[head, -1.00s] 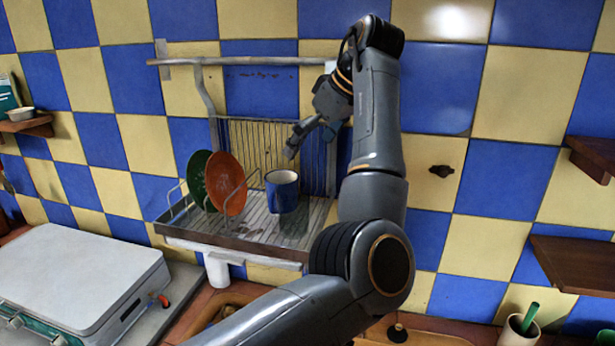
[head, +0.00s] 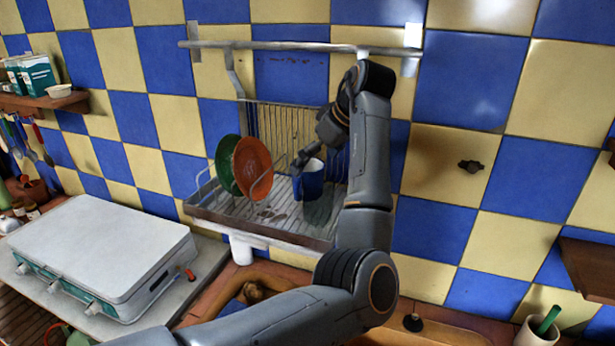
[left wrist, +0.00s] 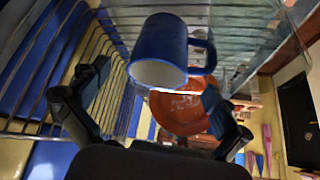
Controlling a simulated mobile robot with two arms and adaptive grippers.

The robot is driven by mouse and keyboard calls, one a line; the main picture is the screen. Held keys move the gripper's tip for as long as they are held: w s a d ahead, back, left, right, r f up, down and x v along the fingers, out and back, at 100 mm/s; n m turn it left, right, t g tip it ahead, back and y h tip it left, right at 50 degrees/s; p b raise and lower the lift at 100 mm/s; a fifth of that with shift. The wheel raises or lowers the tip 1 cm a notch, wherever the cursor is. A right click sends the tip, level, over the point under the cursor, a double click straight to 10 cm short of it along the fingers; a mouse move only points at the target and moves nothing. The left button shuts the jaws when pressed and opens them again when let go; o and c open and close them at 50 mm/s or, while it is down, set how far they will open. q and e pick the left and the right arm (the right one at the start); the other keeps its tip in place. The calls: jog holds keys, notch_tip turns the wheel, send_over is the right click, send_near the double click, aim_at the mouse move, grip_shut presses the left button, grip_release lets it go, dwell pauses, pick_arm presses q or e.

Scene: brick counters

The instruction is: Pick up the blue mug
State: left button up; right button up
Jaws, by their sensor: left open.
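The blue mug (head: 309,182) stands on the dish rack, to the right of the plates in the head view. In the left wrist view the mug (left wrist: 160,50) shows its white inside and its handle on the right. My left gripper (head: 303,158) is at the mug's rim in the head view. In the left wrist view the open fingers (left wrist: 150,112) are spread wide with the mug beyond and between them; I cannot tell whether they touch it. My right gripper is not in view.
The metal dish rack (head: 255,227) hangs on the tiled wall below a rail (head: 300,46). An orange plate (head: 252,168) and a green plate (head: 226,165) stand left of the mug. A white stove (head: 100,250) is at lower left.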

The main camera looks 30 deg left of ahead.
aim_at(308, 168)
pick_arm(q)
jog(key=shift+s+a+f+p, duration=0.1)
jog(key=shift+a+f+p, duration=0.3)
jog(key=shift+a+f, duration=0.6)
jog(key=shift+f, duration=0.15)
jog(key=shift+d, duration=0.15)
jog(key=c, duration=1.6)
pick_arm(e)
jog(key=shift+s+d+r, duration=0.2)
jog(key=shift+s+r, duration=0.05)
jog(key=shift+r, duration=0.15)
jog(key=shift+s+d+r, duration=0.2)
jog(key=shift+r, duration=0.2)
pick_arm(q)
jog(key=shift+r, duration=0.1)
jog(key=shift+c, duration=0.2)
